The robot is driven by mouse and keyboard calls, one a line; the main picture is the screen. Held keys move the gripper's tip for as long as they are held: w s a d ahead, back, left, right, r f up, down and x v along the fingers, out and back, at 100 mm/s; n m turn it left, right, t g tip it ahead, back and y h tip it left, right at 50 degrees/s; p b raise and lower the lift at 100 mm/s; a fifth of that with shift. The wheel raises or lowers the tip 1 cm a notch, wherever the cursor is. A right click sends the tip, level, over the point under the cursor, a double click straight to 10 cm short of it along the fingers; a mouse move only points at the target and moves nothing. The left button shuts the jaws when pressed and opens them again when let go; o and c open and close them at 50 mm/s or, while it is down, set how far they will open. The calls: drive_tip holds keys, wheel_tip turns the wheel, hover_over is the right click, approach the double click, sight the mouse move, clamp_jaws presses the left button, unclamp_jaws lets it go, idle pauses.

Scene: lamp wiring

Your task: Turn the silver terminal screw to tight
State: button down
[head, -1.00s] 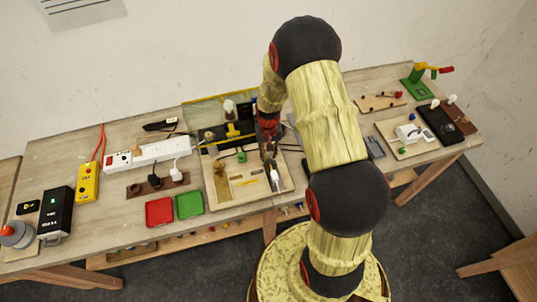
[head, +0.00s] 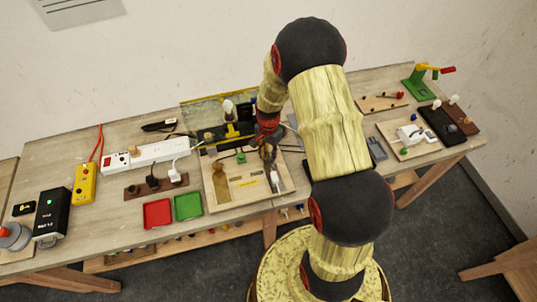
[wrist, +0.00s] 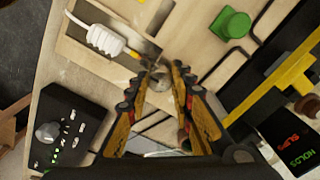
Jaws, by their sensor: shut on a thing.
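The silver terminal screw (wrist: 158,82) shows in the wrist view as a small round grey head between the fingertips. My gripper (wrist: 161,74) is shut on it, one finger on each side. Its slot or turn mark is too small to read. A white ribbed cable piece (wrist: 106,40) with an orange wire end lies just beyond, close to the screw. In the head view my gripper (head: 268,152) is low over the wooden wiring board (head: 245,193), and my arm hides the screw there.
A green knob (wrist: 230,23) and a yellow bar (wrist: 270,85) stand right of the gripper in the wrist view. A black box with a grey knob (wrist: 47,133) is at lower left. Red (head: 157,213) and green (head: 188,206) trays sit left of the board.

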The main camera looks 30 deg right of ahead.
sight(268, 155)
drive_tip(key=shift+m, duration=0.3)
drive_tip(key=c, duration=1.6)
unclamp_jaws()
drive_tip(key=shift+c, duration=0.2)
drive_tip(key=shift+o, duration=0.5)
drive_tip(key=shift+r, duration=3.75)
